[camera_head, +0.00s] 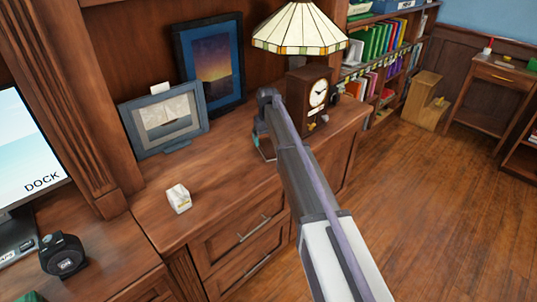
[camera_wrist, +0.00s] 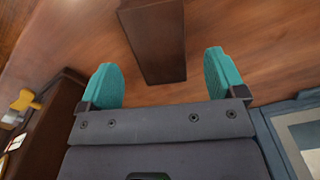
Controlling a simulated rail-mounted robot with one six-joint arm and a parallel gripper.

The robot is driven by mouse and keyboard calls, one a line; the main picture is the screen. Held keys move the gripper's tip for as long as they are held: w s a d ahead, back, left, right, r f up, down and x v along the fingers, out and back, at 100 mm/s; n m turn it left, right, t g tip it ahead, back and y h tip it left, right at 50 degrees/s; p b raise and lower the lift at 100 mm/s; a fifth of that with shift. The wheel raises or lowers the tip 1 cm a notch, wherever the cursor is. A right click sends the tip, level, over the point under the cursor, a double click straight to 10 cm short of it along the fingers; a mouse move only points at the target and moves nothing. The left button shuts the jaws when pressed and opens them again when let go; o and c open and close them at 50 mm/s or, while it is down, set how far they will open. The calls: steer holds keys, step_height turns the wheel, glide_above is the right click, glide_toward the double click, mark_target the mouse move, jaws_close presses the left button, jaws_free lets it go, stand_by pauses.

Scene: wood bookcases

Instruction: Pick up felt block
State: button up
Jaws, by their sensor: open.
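In the wrist view a dark brown upright block (camera_wrist: 152,42) stands on the wood surface, beyond and between my fingertips. Its surface looks plain, and I cannot tell whether it is felt. My gripper (camera_wrist: 165,78) has two teal fingers, spread wide with nothing between them touching. In the head view my gripper (camera_head: 263,148) is low over the cabinet top, left of the clock and largely hidden by my arm. I cannot make out the brown block in the head view.
A wooden clock (camera_head: 317,92) and a stained-glass lamp (camera_head: 300,32) stand close to my gripper. A sailboat picture (camera_head: 166,119) and a sunset picture (camera_head: 212,65) lean behind. A small white object (camera_head: 178,198) sits on the cabinet top (camera_head: 225,185), with clear room around it.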

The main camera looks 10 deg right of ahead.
mark_target(268, 145)
step_height(268, 145, down, 5)
steer(key=b, duration=0.4)
steer(key=shift+r, duration=0.2)
steer(key=shift+r+p, duration=0.1)
steer(key=shift+p, duration=0.25)
steer(key=c, duration=1.1)
